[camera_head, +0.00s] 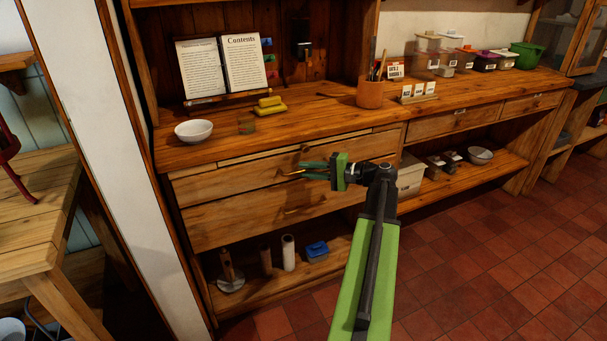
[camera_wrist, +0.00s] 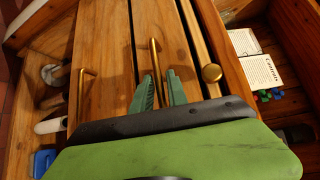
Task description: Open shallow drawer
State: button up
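The wooden counter has a wide upper drawer (camera_head: 225,181) above a deeper lower drawer (camera_head: 235,220), with a thin strip (camera_head: 250,154) under the worktop. In the wrist view, the upper drawer's brass bar handle (camera_wrist: 154,58) runs between the green fingers of my gripper (camera_wrist: 160,80). The fingers are apart, with a gap visible beside the bar. The lower drawer's bar handle (camera_wrist: 82,95) is left of the fingers, and a round brass knob (camera_wrist: 211,72) is on their right. In the head view, my gripper (camera_head: 303,170) is at the upper drawer's front. Both drawers look shut.
A white bowl (camera_head: 193,130), a book (camera_head: 243,63) and a pencil pot (camera_head: 369,94) stand on the worktop. The lower shelf holds a white roll (camera_head: 288,252) and a blue item (camera_head: 316,250). The tiled floor (camera_head: 490,260) at right is clear.

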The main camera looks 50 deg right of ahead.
jog(key=shift+w+a+f, duration=0.1)
jog(key=shift+w+a, duration=0.1)
jog(key=shift+w, duration=0.2)
grip_shut()
jog(key=shift+d, duration=0.1)
dwell(1.0)
